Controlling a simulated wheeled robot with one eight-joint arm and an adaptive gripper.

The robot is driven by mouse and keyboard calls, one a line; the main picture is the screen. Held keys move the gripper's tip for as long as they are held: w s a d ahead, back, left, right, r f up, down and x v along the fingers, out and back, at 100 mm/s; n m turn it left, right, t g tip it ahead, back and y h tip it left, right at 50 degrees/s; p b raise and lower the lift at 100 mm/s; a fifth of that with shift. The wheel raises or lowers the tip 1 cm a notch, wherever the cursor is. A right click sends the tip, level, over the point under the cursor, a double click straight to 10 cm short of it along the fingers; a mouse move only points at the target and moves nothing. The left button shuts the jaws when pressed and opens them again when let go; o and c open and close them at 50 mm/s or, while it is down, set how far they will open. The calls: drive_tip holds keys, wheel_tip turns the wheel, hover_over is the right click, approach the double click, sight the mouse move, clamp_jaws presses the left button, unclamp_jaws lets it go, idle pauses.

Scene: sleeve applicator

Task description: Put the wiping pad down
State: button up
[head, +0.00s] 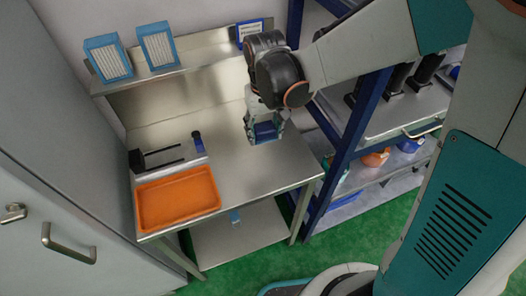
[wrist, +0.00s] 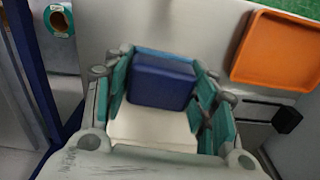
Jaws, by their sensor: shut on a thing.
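My gripper (head: 264,135) is shut on the wiping pad and holds it over the right part of the steel workbench (head: 243,174). The pad (head: 265,128) shows as a dark blue block between the fingers. In the wrist view the pad (wrist: 162,82) is blue with a pale, whitish part nearer the camera, and teal-edged fingers (wrist: 163,75) flank it on both sides. I cannot tell whether its underside touches the bench.
An orange tray (head: 178,200) lies at the bench's front left. Behind it are a black fixture (head: 138,160) and a small blue cylinder (head: 197,140). Two blue-and-white boxes (head: 108,60) stand on the upper shelf. A blue-framed rack (head: 352,128) stands close on the right. Bare steel surrounds the gripper.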

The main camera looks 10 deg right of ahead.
sight(265, 140)
wheel_tip(265, 140, down, 16)
drive_tip(key=b, duration=1)
drive_tip(key=shift+r, duration=0.15)
drive_tip(key=shift+f, duration=0.3)
drive_tip(key=o, duration=1.4)
drive_tip(key=shift+r, duration=0.15)
drive_tip(key=r+p, duration=0.3)
drive_tip(key=r, duration=0.1)
drive_tip(key=r+p, duration=0.3)
drive_tip(key=r, duration=0.1)
drive_tip(key=s+r+p, duration=0.1)
drive_tip(key=r+p, duration=0.2)
drive_tip(key=r, duration=0.2)
drive_tip(key=shift+d, duration=0.1)
drive_tip(key=shift+r, duration=0.4)
